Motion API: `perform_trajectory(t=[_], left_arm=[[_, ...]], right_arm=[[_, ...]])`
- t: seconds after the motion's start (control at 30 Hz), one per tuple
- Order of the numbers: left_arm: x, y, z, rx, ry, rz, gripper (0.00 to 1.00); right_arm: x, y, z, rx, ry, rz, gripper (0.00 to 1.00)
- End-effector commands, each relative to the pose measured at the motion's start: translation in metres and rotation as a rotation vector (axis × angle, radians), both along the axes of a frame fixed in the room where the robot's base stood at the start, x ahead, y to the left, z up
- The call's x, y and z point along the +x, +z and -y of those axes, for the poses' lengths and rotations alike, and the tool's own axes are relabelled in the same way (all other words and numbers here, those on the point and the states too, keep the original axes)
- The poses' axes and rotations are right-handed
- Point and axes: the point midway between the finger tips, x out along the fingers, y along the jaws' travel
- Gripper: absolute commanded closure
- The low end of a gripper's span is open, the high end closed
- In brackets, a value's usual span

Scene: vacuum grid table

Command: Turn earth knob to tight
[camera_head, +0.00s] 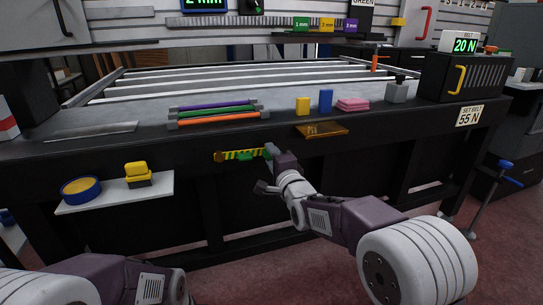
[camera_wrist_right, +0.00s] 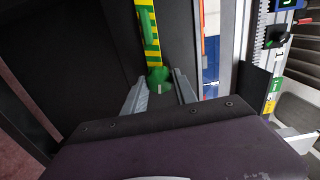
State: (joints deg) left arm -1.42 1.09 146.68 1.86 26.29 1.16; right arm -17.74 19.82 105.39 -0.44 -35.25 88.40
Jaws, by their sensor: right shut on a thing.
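The earth knob (camera_wrist_right: 158,76) is green with a short white mark, at the lower end of a yellow-and-green striped strap (camera_wrist_right: 148,35) in the right wrist view. In the head view the strap (camera_head: 242,154) runs along the table's front face, with a brass-coloured round end (camera_head: 219,156) at its left. My right gripper (camera_head: 266,153) reaches up to the strap's right end. In the wrist view its two fingers (camera_wrist_right: 160,86) stand on either side of the knob, shut on it. No tight marking is readable. My left gripper is out of view; only part of its arm shows.
An amber plate (camera_head: 321,129) lies at the table edge, right of my gripper. Coloured rods (camera_head: 215,114) and small blocks (camera_head: 302,106) lie on the tabletop (camera_head: 100,113). A side shelf (camera_head: 100,199) holds a blue-rimmed tin and a yellow-and-black block.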

Motion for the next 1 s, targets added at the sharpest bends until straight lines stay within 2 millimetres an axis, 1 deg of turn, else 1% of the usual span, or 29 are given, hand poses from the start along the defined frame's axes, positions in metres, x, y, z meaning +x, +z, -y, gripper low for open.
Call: perform_trajectory(t=[0.2, 0.5, 0.7, 1.0], left_arm=[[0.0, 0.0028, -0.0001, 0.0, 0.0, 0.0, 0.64], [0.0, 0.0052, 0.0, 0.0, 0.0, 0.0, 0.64], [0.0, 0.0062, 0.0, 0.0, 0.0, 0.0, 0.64], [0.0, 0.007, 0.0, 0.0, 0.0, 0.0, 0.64]], right_arm=[[0.0, -0.0015, 0.0002, 0.193, -0.001, -0.067, 1.0], [-0.0001, -0.002, 0.0, 0.435, -0.001, -0.144, 1.0], [-0.0002, -0.0024, -0.0002, 0.554, -0.001, -0.183, 1.0], [-0.0002, -0.003, -0.0003, 0.649, -0.002, -0.215, 1.0]])
